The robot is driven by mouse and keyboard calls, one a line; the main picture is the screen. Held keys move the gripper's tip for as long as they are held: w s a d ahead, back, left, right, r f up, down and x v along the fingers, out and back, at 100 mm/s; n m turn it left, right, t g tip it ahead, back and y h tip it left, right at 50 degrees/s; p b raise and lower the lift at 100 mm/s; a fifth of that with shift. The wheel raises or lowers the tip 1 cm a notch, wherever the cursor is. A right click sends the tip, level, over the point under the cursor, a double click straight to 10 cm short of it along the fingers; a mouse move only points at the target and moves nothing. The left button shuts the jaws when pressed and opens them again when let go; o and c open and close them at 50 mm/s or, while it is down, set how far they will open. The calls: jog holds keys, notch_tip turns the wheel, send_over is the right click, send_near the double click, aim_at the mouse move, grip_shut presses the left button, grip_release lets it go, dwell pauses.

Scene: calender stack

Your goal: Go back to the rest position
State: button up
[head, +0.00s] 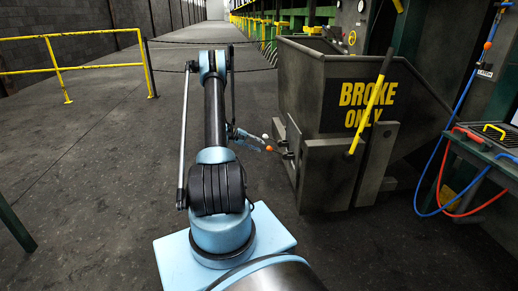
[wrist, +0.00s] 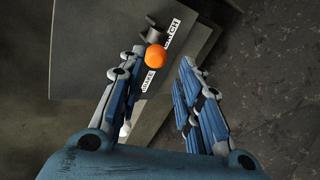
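My gripper (head: 250,140) is at the left side of the dark metal hopper (head: 300,80) marked "BROKE ONLY". In the wrist view my gripper (wrist: 163,62) has its two blue-and-grey fingers spread apart, with nothing held between them. An orange ball knob (wrist: 156,57) shows near the left fingertip, beside a small dark latch piece (wrist: 152,33) and white labels on a grey metal plate (wrist: 80,70). Whether the knob touches a finger I cannot tell. The orange knob also shows in the head view (head: 268,148) just right of my gripper.
A yellow-gripped lever (head: 370,105) stands at the hopper's front. A cart (head: 490,150) with red and blue hoses is at the right. A yellow railing (head: 75,65) and a rope barrier stand beyond. The floor at the left is mostly clear.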

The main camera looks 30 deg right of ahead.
dwell(0.4)
jog(key=s+a+r+t+y, duration=0.1)
jog(key=a+r, duration=0.4)
jog(key=r, duration=0.4)
jog(key=s+a+r+t+y, duration=0.1)
jog(key=a+r, duration=0.5)
jog(key=r, duration=0.3)
jog(key=s+a+r+n+t+y, duration=0.2)
jog(key=s+a+r+y, duration=0.1)
jog(key=s+a+r, duration=0.9)
jog(key=s+a+r+t+y, duration=0.1)
jog(key=s+a+t+y, duration=0.15)
jog(key=s+a, duration=1)
jog(key=s+a+f+y, duration=0.2)
jog(key=s+a, duration=0.3)
jog(key=s, duration=0.3)
jog(key=s+a+f+y, duration=0.2)
jog(key=s+a+f, duration=0.3)
jog(key=s, duration=0.3)
jog(key=shift+a, duration=0.3)
